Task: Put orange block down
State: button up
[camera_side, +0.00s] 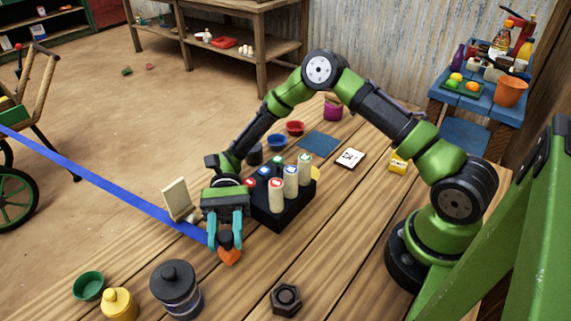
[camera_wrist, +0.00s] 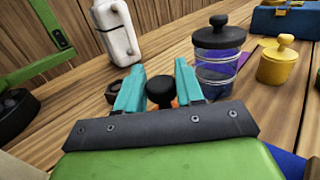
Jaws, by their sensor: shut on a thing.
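The orange block (camera_side: 229,257) shows below my gripper's teal fingers in the side view, with a dark knob above it. My gripper (camera_side: 226,240) points down and is shut on it. In the wrist view the black knob (camera_wrist: 160,90) sits between my gripper's fingertips (camera_wrist: 158,82), and only slivers of orange (camera_wrist: 175,102) show beside it. The rest of the block is hidden by my gripper. It is low over the wooden table (camera_side: 250,285); I cannot tell whether it touches the wood.
A black rack (camera_side: 283,215) with several colour-topped cylinders stands close behind my gripper. A wooden stand (camera_side: 176,198) is to its left. A black-lidded jar (camera_side: 176,292), yellow pot (camera_side: 119,304), green bowl (camera_side: 88,286) and dark hex nut (camera_side: 286,299) are in front. Bare wood lies between jar and nut.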

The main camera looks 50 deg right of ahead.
jog(key=shift+f, duration=0.3)
jog(key=shift+f, duration=0.55)
